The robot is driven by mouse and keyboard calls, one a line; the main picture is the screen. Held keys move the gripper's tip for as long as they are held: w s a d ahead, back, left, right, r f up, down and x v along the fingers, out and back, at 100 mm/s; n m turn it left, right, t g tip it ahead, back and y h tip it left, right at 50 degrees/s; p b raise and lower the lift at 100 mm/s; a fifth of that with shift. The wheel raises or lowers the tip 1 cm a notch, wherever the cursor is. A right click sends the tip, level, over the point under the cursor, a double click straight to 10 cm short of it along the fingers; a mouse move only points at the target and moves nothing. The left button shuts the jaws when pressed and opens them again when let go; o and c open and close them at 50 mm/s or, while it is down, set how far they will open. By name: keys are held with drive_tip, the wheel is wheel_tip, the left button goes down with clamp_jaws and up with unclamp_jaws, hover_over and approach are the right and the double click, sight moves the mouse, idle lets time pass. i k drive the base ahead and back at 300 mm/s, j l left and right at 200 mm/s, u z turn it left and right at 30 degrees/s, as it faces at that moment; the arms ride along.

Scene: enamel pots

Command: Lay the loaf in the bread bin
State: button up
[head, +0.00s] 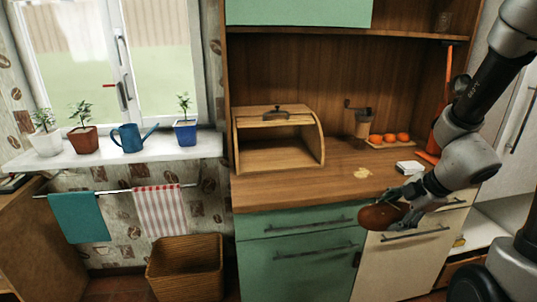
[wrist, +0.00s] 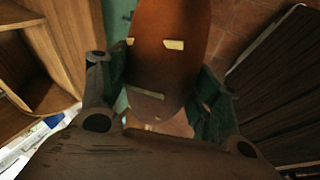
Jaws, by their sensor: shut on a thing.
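The loaf (head: 380,217) is brown and rounded. My gripper (head: 408,205) is shut on it and holds it in front of the counter's front edge, over the cream cabinet door. In the wrist view the loaf (wrist: 167,60) sits between the two fingers of my gripper (wrist: 160,105), with pale score marks on its crust. The wooden bread bin (head: 275,155) stands on the counter to the left of my gripper. Its front is open, the dark inside shows, and it looks empty. Its lid handle is on top.
A coffee grinder (head: 362,120) and several oranges on a small board (head: 390,144) stand at the back of the counter. A white item (head: 409,167) lies near my arm. The counter (head: 335,180) before the bin is mostly clear. A wicker basket (head: 185,268) stands on the floor.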

sight(276, 158)
drive_tip(key=i+j, duration=0.9)
drive_tip(key=j, duration=0.1)
